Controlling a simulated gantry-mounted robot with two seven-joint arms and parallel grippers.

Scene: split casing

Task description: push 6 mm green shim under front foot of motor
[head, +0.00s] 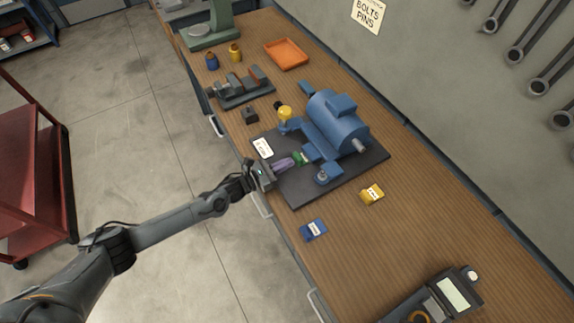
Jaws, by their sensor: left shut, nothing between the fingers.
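The blue motor (335,120) stands on a dark base plate (300,195) on the workbench. A small green shim (299,158) lies on the plate at the motor's near side, against or close to a blue foot (312,152). I cannot tell whether any of it is under the foot. My left gripper (291,161) reaches in from the left, low over the plate. Its purple-tinted fingers are shut and empty, with their tips at the green shim's outer end. Contact is too small to confirm. My right gripper is not in view.
A yellow packet (372,194) and a blue packet (313,230) lie right of and below the plate. Bench between packets and meter is clear.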

